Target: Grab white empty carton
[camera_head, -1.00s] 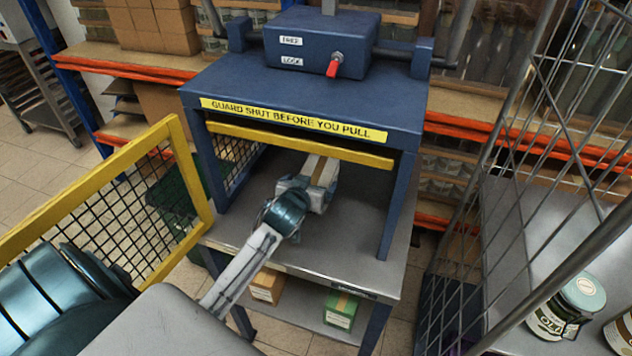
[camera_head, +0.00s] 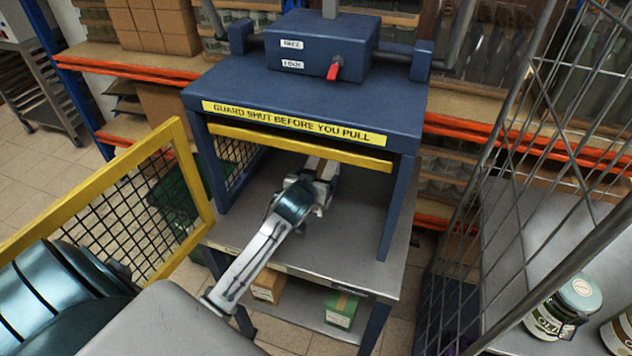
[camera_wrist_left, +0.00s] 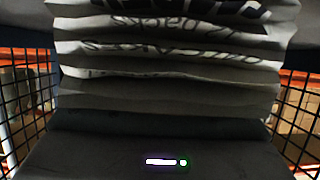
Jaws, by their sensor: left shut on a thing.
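The white carton (camera_wrist_left: 165,70) fills most of the left wrist view. It is squashed into folded layers, with dark upside-down print on it. My left gripper (camera_head: 322,184) is inside the blue press (camera_head: 300,95), under its yellow bar, and is shut on the carton. In the head view only a pale bit of the carton (camera_head: 328,169) shows beyond the gripper; the rest is hidden by my wrist and the press top. The fingertips do not show clearly in the wrist view. My right gripper is not in view.
A yellow mesh guard (camera_head: 115,205) stands open at the left of the press. Small boxes (camera_head: 342,308) sit on the shelf below. The steel press bed (camera_head: 355,240) is clear in front.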

